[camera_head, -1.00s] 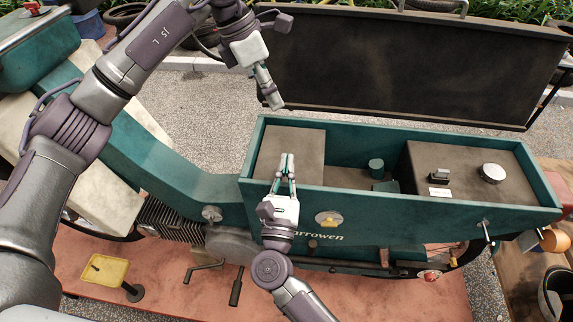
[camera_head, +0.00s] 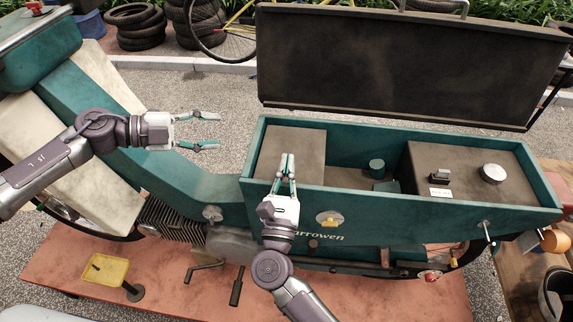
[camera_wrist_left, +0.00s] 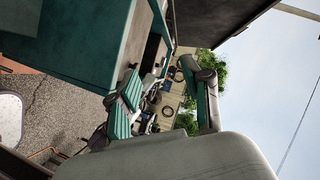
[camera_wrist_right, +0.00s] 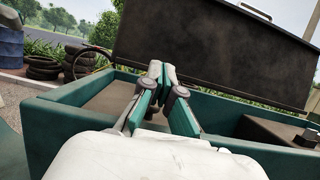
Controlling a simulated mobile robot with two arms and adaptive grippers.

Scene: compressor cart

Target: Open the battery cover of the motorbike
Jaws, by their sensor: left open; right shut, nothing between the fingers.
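The teal motorbike body (camera_head: 390,208) has its large dark lid (camera_head: 410,65) raised at the back. Inside the open bay are a brown box-like cover at the left (camera_head: 290,148) and a brown block at the right (camera_head: 455,165) with a round cap and a small dark fitting. My right gripper (camera_head: 287,158) is shut and empty, over the bay's front wall at the left box; it also shows shut in the right wrist view (camera_wrist_right: 157,72). My left gripper (camera_head: 212,130) is open and empty, left of the bay above the frame. Which part is the battery cover I cannot tell.
A small teal part (camera_head: 376,166) sits in the middle of the bay. A yellow pedal pad (camera_head: 105,270) and a crank are at the front left, on a red platform (camera_head: 400,300). Tyres (camera_head: 135,25) stand at the back left. A bucket (camera_head: 555,295) is at the right.

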